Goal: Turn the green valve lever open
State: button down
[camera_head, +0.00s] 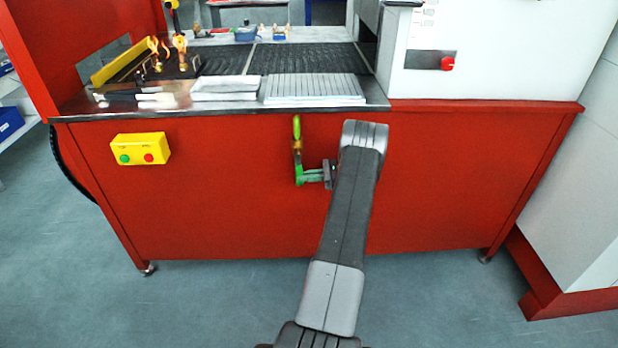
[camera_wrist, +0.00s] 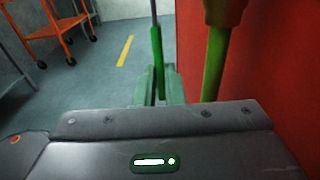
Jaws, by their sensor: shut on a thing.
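The green valve lever (camera_wrist: 157,52) hangs down from a thin grey shank in the wrist view, roughly parallel to the green pipe (camera_wrist: 214,65) beside it. The brass valve body (camera_wrist: 225,10) sits on that pipe at the top; it also shows in the head view (camera_head: 297,146) on the red front panel. My gripper (camera_wrist: 159,85) is shut on the lever's lower part, with its green fingers on either side. In the head view my gripper (camera_head: 310,176) reaches in from the right below the valve. There, lever and lower pipe overlap and are hard to tell apart.
A yellow button box (camera_head: 140,149) is on the red panel (camera_head: 220,215) to the left. The steel belt edge (camera_head: 225,111) juts out above the valve. An orange cart (camera_wrist: 48,25) stands farther off; the floor in front is clear.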

jog(key=c, duration=1.5)
grip_release()
jog(key=d, duration=0.4)
jog(key=d+b, duration=0.1)
jog(key=d, duration=0.4)
jog(key=w+d+r, duration=0.1)
jog(key=d, duration=0.3)
jog(key=shift+d, duration=0.35)
jog(key=shift+a, duration=0.1)
jog(key=a, duration=0.9)
jog(key=s+a+f+p, duration=0.1)
jog(key=a, duration=0.3)
jog(key=shift+a, duration=0.25)
